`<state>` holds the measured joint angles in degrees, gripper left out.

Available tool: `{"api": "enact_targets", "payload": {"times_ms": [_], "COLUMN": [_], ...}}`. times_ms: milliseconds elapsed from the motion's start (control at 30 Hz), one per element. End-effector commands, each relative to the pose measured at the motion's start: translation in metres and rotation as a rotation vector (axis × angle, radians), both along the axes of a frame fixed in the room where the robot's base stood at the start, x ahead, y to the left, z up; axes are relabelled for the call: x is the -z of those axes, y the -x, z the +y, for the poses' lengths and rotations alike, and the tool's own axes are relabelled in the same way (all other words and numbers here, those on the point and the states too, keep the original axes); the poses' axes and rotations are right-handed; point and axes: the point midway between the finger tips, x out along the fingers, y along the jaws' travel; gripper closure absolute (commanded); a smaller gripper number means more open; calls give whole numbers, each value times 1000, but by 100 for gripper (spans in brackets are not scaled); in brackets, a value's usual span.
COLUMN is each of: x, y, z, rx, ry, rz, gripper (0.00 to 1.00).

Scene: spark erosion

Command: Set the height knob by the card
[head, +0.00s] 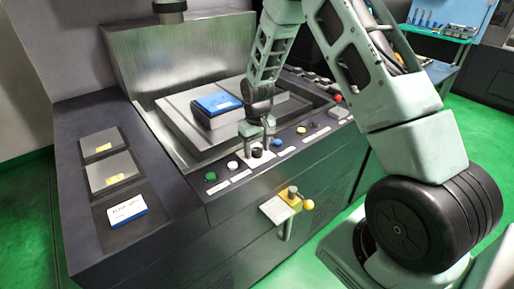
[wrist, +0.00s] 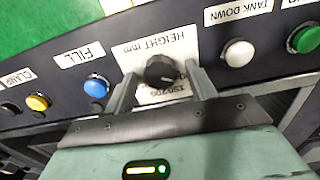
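The black height knob (wrist: 161,70) sits on a white plate marked "HEIGHT mm", upside down in the wrist view. In the head view the knob (head: 257,152) shows small at the panel's front. My gripper (wrist: 161,72) is open, with one finger on each side of the knob and a gap visible on both sides. In the head view my gripper (head: 257,139) points down over the front panel. A small white card with a blue edge (head: 127,210) lies on the left dark ledge; its writing is too small to read.
Beside the knob are a white button (wrist: 238,53), a green button (wrist: 304,39), a blue button (wrist: 96,86) and a yellow button (wrist: 37,102). A blue-topped block (head: 216,103) lies in the machine tank behind. A yellow-knobbed lever (head: 308,204) juts out below the panel.

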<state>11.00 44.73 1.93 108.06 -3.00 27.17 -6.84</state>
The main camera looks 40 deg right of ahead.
Motion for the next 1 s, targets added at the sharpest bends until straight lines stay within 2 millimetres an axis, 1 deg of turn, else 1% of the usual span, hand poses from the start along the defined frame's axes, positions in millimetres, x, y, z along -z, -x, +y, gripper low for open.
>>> {"api": "enact_targets", "payload": {"times_ms": [200,267,367,467,800,1000], "x": [-2,-7,-20,-40,-120,-156], "y": [0,0,-1,-1,-1,0], "z": [0,0,0,0,0,0], "rx": [1,1,1,1,0,0], "ry": [0,0,0,1,1,0], "rz": [0,-1,-3,-6,-6,-3], "gripper": [44,44,44,44,44,44]}}
